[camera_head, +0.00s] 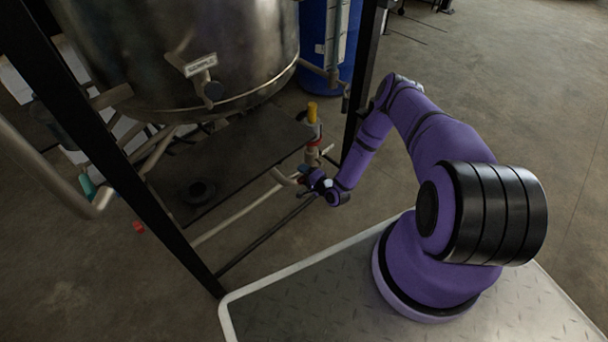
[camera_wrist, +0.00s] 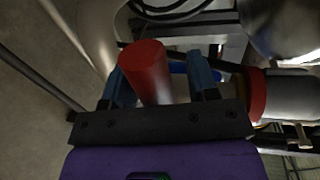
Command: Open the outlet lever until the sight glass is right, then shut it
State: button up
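My gripper (camera_head: 318,182) is low beside the pipework under the right end of the steel tank. In the wrist view, its two blue fingers (camera_wrist: 160,82) stand apart on either side of a red cylindrical grip (camera_wrist: 145,66) with a pale stem, which looks like the lever's handle. A gap shows between the grip and the right finger, so the gripper looks open around it. In the head view my gripper hides this grip. A clear upright tube with a pale scale (camera_head: 335,38), possibly the sight glass, stands before the blue drum; its level is too small to read.
Black frame posts (camera_head: 130,165) flank the dark shelf (camera_head: 230,165). In the wrist view a red-collared pipe (camera_wrist: 258,95) is close on the right. Open floor lies at right.

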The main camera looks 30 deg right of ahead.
jog(key=v, duration=1)
jog(key=shift+s+d, duration=0.15)
jog(key=shift+s, duration=0.25)
